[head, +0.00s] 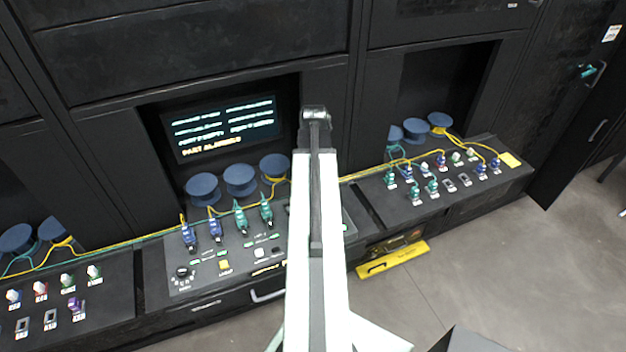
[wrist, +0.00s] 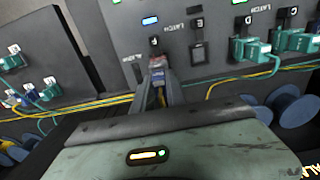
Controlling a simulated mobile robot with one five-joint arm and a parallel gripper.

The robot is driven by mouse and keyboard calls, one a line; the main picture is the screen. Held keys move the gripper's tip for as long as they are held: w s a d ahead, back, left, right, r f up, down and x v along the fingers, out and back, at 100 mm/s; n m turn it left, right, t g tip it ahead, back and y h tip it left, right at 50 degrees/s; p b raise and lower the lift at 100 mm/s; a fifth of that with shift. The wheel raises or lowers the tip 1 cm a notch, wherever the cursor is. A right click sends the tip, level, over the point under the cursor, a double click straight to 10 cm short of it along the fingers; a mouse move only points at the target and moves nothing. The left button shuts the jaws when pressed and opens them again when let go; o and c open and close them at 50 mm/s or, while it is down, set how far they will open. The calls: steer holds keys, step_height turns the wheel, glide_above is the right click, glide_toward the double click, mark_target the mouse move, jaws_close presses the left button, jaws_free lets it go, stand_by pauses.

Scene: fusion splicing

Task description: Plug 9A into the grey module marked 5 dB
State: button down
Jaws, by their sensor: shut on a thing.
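In the wrist view my gripper (wrist: 158,76) is closed around a small plug (wrist: 157,62) with a blue body and a reddish, pale end. The plug is at the console panel, just below a lettered label and left of an empty dark slot (wrist: 197,54). I cannot tell whether it sits in a socket, and I cannot read 9A on it. In the head view my arm hides the gripper and the plug. Grey modules show on the right bench (head: 449,186) and the left bench (head: 50,320). Their markings are too small to read, so I cannot tell which is 5 dB.
Blue plugs (head: 215,229) and green plugs (head: 266,210) stand on the middle console, with yellow and green cables behind them. Blue spools (head: 240,180) and a lit screen (head: 223,128) are at the back. A yellow tray (head: 392,259) juts out at the front; the floor right of it is clear.

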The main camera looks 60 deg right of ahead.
steer(key=shift+f+b, duration=0.6)
steer(key=shift+r, duration=0.1)
steer(key=c, duration=1.3)
jaws_free()
step_height(320, 180, up, 8)
steer(key=p, duration=0.8)
